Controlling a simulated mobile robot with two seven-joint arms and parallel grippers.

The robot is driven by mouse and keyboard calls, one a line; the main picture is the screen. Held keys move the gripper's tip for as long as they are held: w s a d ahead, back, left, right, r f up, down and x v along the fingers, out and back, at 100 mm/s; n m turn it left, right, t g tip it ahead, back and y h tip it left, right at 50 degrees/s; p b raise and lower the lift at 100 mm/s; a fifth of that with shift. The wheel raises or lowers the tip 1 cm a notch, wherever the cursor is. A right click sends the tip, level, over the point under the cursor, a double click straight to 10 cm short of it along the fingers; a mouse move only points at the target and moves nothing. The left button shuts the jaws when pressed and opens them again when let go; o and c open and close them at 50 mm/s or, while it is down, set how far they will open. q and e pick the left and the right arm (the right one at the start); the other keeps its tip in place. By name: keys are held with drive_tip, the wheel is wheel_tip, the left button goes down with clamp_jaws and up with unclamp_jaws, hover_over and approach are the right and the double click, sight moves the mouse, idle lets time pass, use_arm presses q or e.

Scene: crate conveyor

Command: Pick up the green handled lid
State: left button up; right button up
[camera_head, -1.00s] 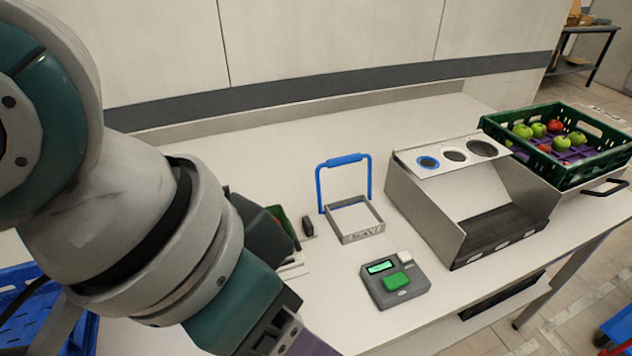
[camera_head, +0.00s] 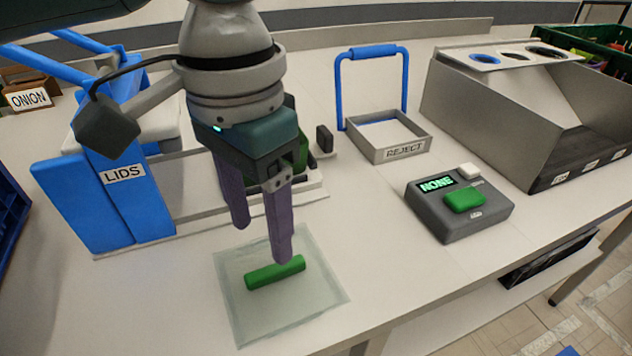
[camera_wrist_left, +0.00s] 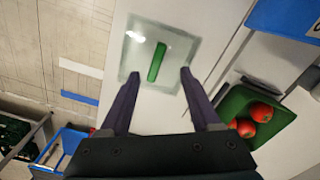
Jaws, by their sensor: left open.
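The lid (camera_head: 318,315) is a clear square plate with a green bar handle (camera_head: 275,273) across its middle. It lies flat on the white table near the front edge. It also shows in the left wrist view (camera_wrist_left: 136,65), with the green handle (camera_wrist_left: 157,62) ahead of the fingers. My left gripper (camera_head: 262,240) points down above the lid, its two purple fingers apart and empty. One fingertip overlaps the handle's upper edge in the head view; I cannot tell whether they touch. In the left wrist view my left gripper (camera_wrist_left: 160,75) has the handle between its fingertips. My right gripper is not in view.
A blue holder labelled LIDS (camera_head: 125,195) stands left of the gripper. A green tray with red items (camera_wrist_left: 262,112) is close by. A REJECT frame with blue handle (camera_head: 405,145), a grey device reading NONE (camera_head: 490,215) and a metal chute (camera_head: 500,110) stand to the right.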

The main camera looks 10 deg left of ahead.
sight(275, 268)
use_arm(q)
drive_tip(key=f, duration=0.6)
drive_tip(key=shift+d+b, duration=0.4)
drive_tip(key=shift+c, duration=0.2)
clamp_jaws()
